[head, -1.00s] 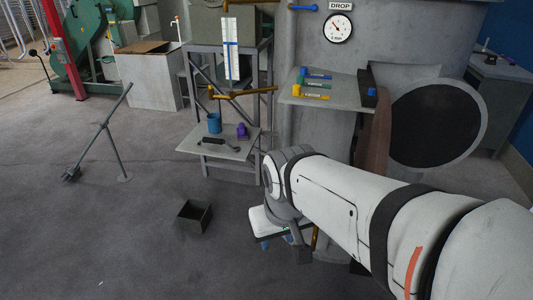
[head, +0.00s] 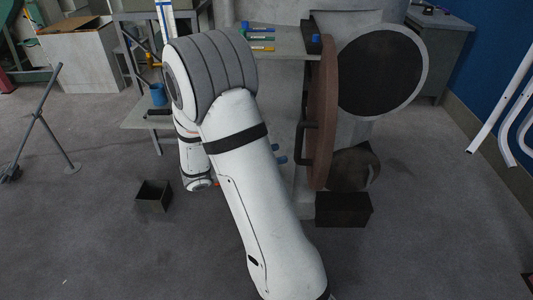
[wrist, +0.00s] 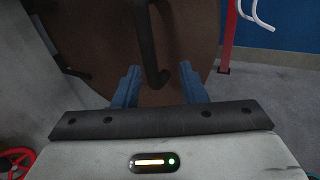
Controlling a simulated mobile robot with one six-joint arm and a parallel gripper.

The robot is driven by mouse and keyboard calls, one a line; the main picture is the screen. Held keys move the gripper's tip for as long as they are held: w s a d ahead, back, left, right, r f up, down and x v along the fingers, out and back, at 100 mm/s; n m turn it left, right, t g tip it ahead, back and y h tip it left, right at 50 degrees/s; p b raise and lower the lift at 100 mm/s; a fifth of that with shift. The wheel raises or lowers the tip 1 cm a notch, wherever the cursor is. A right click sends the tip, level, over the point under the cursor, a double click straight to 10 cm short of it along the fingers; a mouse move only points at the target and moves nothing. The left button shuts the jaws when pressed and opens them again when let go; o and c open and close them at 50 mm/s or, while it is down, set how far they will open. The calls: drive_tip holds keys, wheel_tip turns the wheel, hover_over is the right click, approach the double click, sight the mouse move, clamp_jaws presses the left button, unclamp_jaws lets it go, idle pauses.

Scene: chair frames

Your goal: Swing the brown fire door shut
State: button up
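The brown fire door (head: 323,110) stands open, seen almost edge-on in the head view. A dark bar handle (head: 304,142) is on its left face. In the wrist view the brown door face (wrist: 190,30) fills the upper middle, and the handle (wrist: 147,45) hangs down with its hooked lower end between the fingertips. My gripper (wrist: 159,86) is open, with blue fingers apart on either side of that end; I cannot tell whether they touch it. In the head view the blue fingertips (head: 279,154) show left of the handle, and my arm hides the rest of the gripper.
A large black disc with a grey rim (head: 382,72) is right of the door. A dark box (head: 343,209) stands below the door. A grey shelf (head: 282,43) holds coloured tools. A small open bin (head: 153,196) is on the floor.

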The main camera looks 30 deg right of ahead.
sight(296, 145)
drive_tip(key=shift+n+t+h, duration=0.3)
drive_tip(key=shift+n, duration=0.2)
drive_tip(key=d, duration=0.7)
drive_tip(key=shift+w+d+f+b, duration=0.3)
drive_tip(key=shift+w+d+b, duration=0.1)
drive_tip(key=shift+d, duration=0.1)
drive_tip(key=shift+c, duration=0.5)
clamp_jaws()
drive_tip(key=s+d, duration=0.6)
drive_tip(key=d, duration=0.3)
